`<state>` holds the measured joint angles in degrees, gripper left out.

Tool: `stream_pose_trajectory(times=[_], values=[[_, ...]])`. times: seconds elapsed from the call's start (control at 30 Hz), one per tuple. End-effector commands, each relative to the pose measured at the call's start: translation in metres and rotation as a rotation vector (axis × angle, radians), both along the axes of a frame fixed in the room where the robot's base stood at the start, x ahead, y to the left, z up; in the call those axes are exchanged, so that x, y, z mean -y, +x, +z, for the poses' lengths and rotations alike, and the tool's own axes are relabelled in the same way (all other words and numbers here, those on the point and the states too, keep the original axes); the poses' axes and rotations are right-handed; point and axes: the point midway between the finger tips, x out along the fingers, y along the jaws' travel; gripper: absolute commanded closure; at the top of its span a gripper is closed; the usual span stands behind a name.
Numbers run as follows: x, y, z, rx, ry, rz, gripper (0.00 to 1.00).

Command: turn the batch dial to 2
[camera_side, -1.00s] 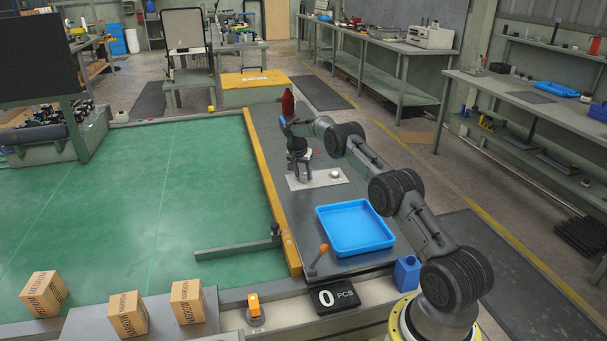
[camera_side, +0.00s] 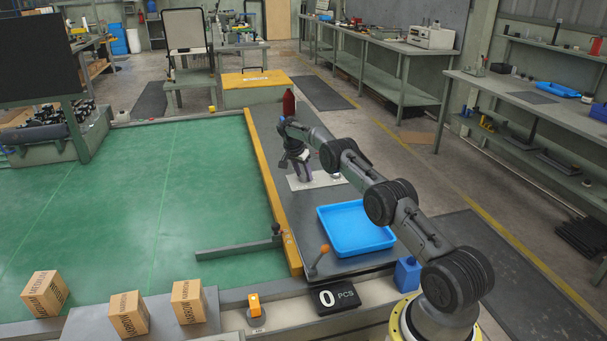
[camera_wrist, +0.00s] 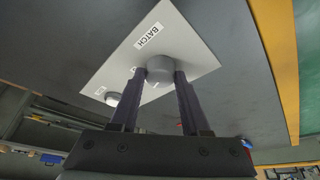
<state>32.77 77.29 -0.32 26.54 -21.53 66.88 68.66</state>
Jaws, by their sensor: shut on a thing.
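The grey round batch dial (camera_wrist: 160,66) sits on a pale panel (camera_wrist: 190,45), beside a printed BATCH label (camera_wrist: 149,35). In the wrist view my gripper (camera_wrist: 159,74) has one dark finger on each side of the dial, shut on it. No pointer mark or scale number can be read on the dial. In the side view my gripper (camera_side: 303,177) is low over the left part of the panel (camera_side: 296,186), tilted, and it hides the dial.
A second round knob (camera_wrist: 113,98) is on the same panel. A red bottle (camera_side: 289,103) stands behind the gripper. A blue tray (camera_side: 355,228) and an orange-tipped lever (camera_side: 320,259) are nearer.

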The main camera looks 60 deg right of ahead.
Motion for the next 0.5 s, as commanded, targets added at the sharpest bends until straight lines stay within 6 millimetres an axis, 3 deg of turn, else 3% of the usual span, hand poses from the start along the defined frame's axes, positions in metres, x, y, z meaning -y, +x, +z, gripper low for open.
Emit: stream_pose_trajectory(times=[0.03, 0.2, 0.5], values=[[-0.0007, -0.0010, -0.0014, -0.004, 0.003, -0.001, 0.52], [-0.0005, -0.0008, -0.0010, -0.003, 0.002, 0.000, 0.24], [-0.0006, -0.0001, 0.0008, 0.000, 0.001, 0.001, 0.24]])
